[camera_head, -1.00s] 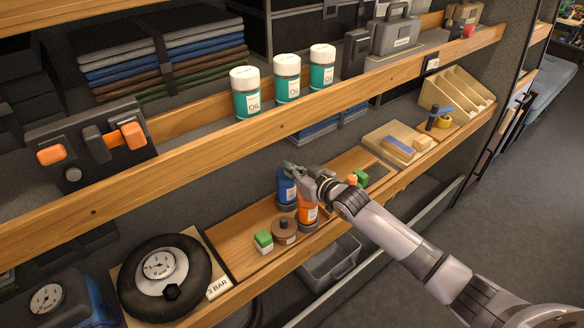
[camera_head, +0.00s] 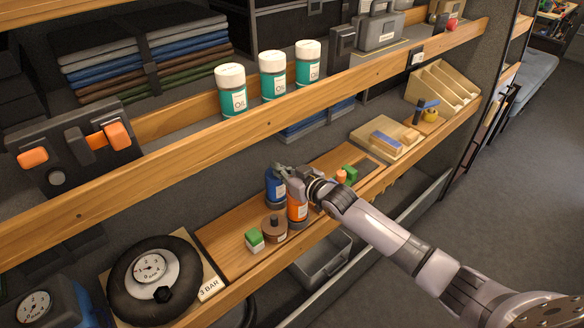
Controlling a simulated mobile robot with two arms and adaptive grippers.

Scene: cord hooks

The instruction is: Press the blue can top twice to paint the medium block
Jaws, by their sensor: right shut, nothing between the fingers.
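The blue can (camera_head: 275,189) stands upright on the lower wooden shelf board, with its top partly hidden by my right gripper. My right gripper (camera_head: 280,170) is shut and empty, at the top of the blue can; I cannot tell whether it touches or presses the top. An orange can (camera_head: 297,209) stands just in front of it, partly under my wrist. A block with a green top and pale lower part (camera_head: 255,240) sits at the board's left end. Another green block (camera_head: 350,174) sits beyond my wrist. I cannot tell which block is the medium one. My left gripper is not in view.
A brown round pot (camera_head: 274,230) stands beside the orange can. A black tyre with a gauge (camera_head: 152,284) is at lower left. A grey bin (camera_head: 322,262) sits below.

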